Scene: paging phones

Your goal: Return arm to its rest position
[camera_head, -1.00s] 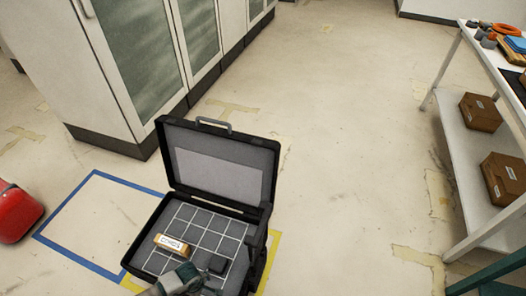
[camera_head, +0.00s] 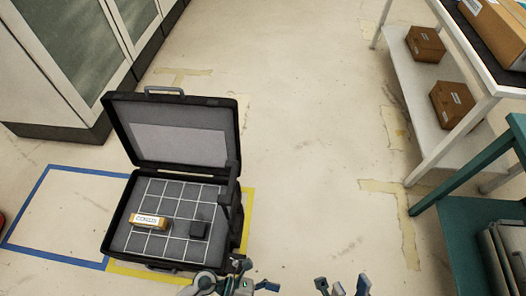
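My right gripper (camera_head: 343,287) shows at the bottom edge, right of the case. Its two fingertips point up, stand apart and have nothing between them. The rest of it is cut off by the frame. Grey-teal parts of what looks like my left gripper (camera_head: 232,285) show just in front of the case's near right corner; I cannot make out its fingers clearly. The open black case (camera_head: 182,128) stands on the floor with its lid up.
Blue tape (camera_head: 27,212) and yellow tape (camera_head: 248,205) mark the floor around the case. A white shelf table (camera_head: 408,82) with brown boxes stands at the upper right. A teal stand (camera_head: 465,205) is at the right edge. Open floor lies between.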

